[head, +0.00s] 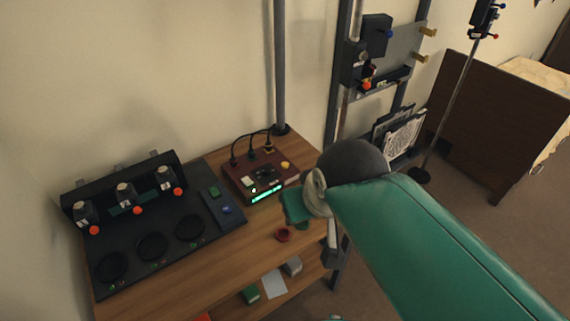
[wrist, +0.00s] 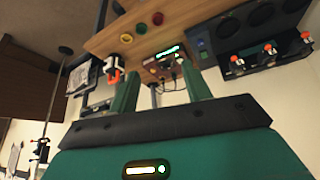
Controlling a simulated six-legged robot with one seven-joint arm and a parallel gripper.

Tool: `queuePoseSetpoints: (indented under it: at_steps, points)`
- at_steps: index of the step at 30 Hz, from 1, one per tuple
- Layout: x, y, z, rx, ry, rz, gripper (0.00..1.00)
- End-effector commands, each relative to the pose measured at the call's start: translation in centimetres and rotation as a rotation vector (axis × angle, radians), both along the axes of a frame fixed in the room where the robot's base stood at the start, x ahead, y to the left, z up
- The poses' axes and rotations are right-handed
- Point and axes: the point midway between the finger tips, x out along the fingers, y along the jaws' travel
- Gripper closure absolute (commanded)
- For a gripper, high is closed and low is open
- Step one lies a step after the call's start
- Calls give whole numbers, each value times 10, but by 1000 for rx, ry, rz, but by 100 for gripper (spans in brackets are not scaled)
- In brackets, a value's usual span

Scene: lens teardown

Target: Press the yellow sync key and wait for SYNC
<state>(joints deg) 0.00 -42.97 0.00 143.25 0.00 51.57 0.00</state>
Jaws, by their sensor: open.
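The dark red box (head: 250,176) stands on the wooden desk, with cables at its back. Its yellow key (head: 285,164) is at the right of its top face. A green lit display (head: 266,194) runs along its front; I cannot read its text. The display also shows small in the wrist view (wrist: 168,52), but I cannot make out the yellow key there. My gripper (head: 296,207) is just right of and in front of the box, apart from the yellow key, partly hidden by my wrist. In the wrist view my gripper (wrist: 162,82) has its two green fingers spread with nothing between them.
A black station (head: 140,235) with several red-knobbed units and round recesses fills the desk's left. A small red dish (head: 283,234) lies near the front edge. A grey post (head: 281,70) rises behind the box. A rack (head: 375,60) stands right of the desk.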

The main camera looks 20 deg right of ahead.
Motion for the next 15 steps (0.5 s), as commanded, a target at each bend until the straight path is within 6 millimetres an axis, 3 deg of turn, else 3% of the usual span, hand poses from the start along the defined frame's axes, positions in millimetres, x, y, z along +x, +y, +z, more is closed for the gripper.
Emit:
queuePoseSetpoints:
  at_steps: [4, 11, 15]
  points:
    - [0, 0, 0, 0, 0, 0, 53]
    - [0, 0, 0, 0, 0, 0, 99]
    - [0, 0, 0, 0, 0, 0, 100]
